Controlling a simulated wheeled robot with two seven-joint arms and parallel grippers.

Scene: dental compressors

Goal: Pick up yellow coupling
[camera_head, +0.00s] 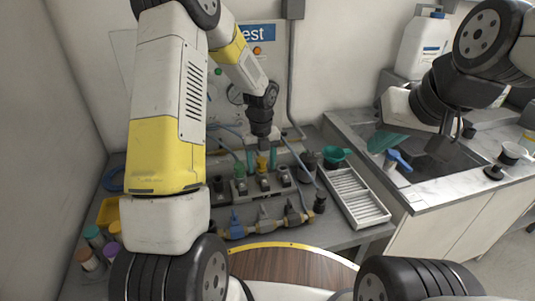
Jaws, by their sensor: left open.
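The yellow coupling (262,163) is small and stands upright on the dark rack (240,190) in the middle of the counter, between two green pieces. My left gripper (262,146) points down directly over the yellow coupling, with its open fingers at or just above the coupling's top. The gripper's body partly hides this spot, and I cannot tell whether they touch.
A row of brass and blue valve fittings (265,224) lies in front of the rack. A white slotted tray (357,196) and a green funnel (335,156) are to its right. Colored-cap jars (95,238) stand at left. A sink (430,165) is at right.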

